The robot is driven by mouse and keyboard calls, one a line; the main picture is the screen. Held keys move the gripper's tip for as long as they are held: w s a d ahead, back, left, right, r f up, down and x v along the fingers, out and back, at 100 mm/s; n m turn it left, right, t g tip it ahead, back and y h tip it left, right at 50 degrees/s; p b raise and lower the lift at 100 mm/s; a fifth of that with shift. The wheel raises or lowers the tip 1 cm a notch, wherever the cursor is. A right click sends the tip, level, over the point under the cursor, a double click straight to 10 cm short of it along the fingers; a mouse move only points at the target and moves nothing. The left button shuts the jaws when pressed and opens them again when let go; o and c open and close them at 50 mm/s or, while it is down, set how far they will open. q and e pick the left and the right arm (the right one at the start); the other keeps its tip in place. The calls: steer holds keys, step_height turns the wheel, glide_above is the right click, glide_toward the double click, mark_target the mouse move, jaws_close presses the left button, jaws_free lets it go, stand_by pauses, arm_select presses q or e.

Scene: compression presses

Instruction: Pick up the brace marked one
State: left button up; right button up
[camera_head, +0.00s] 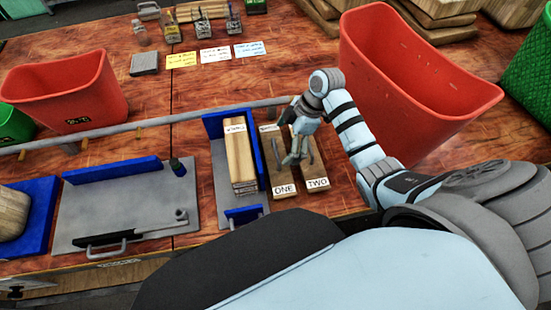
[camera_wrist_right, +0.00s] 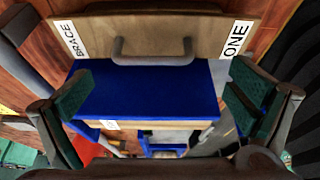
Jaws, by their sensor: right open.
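The brace marked one (camera_head: 284,190) is a long wooden board with a black-on-white ONE label, lying beside the brace marked two (camera_head: 317,184) on the table. In the right wrist view the brace marked one (camera_wrist_right: 200,28) spans the top, with BRACE and ONE labels and a grey bar handle (camera_wrist_right: 152,52) between them. My right gripper (camera_head: 293,155) hovers over the braces and partly hides them. In the wrist view its green-padded fingers (camera_wrist_right: 160,105) are wide apart and empty, with the handle ahead of them. My left gripper is not in view.
Left of the braces, a press with blue walls (camera_head: 212,127) holds a stack of wooden boards (camera_head: 240,155). Another grey press plate (camera_head: 120,215) lies further left. Red bins stand right (camera_head: 400,85) and left (camera_head: 70,90). Wooden boards (camera_head: 440,15) lie behind the right bin.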

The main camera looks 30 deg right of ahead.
mark_target(276, 148)
steer(key=x, duration=0.3)
steer(key=w+x, duration=0.1)
steer(key=x, duration=0.2)
steer(key=shift+f, duration=0.2)
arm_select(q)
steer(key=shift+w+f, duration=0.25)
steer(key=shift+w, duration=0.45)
arm_select(e)
steer(key=shift+s+r, duration=0.1)
steer(key=shift+r, duration=0.05)
steer(key=shift+c, duration=0.4)
steer(key=c, duration=0.3)
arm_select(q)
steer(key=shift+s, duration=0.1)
arm_select(e)
steer(key=c, duration=1.3)
